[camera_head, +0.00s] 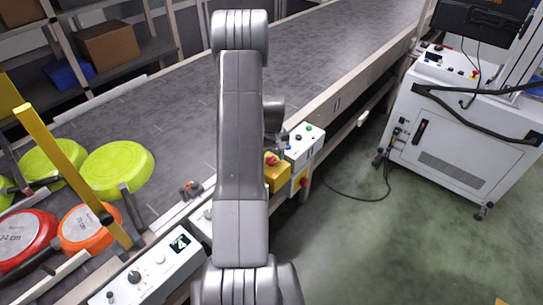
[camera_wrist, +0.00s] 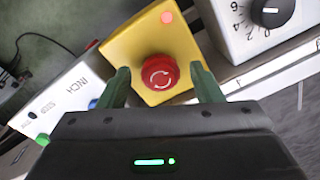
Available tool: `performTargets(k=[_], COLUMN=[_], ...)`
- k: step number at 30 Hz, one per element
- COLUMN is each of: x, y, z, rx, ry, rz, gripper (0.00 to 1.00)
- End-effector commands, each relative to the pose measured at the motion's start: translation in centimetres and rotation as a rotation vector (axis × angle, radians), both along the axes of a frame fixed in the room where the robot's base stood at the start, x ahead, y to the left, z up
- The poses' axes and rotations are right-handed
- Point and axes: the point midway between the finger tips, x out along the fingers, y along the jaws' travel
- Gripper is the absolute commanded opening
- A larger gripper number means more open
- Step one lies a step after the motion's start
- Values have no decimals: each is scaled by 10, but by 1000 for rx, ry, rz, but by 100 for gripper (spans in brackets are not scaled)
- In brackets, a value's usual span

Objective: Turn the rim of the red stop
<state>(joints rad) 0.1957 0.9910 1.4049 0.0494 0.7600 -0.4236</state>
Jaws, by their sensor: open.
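The red stop (camera_wrist: 159,75) is a round mushroom button with a white arrow ring on its face. It sits on a yellow box (camera_wrist: 126,45). In the wrist view my gripper (camera_wrist: 160,80) is open, with one green finger on each side of the red stop. I cannot tell whether the fingers touch its rim. In the head view the red stop (camera_head: 271,161) and its yellow box (camera_head: 279,178) show just right of my arm, beside the conveyor. My gripper is hidden behind my arm in that view.
A white control box labelled INCH (camera_wrist: 75,100) adjoins the yellow box, and a dial box (camera_wrist: 250,25) stands on its other side. The conveyor belt (camera_head: 180,110) runs behind, with green pans (camera_head: 118,168) and an orange pan (camera_head: 88,228) at left. A white cabinet (camera_head: 455,135) stands right.

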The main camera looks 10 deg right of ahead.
Motion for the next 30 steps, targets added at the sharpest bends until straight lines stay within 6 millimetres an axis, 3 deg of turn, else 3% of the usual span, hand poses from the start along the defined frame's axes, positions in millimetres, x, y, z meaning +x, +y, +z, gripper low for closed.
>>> performTargets(k=[5,9,12,22,30], x=[0,0,0,0,0], y=[0,0,0,0,0], z=[0,0,0,-2,-4], rx=[0,0,0,0,0], ry=[0,0,0,0,-2], rz=[0,0,0,-47,-220], gripper=[57,30,14,14,14])
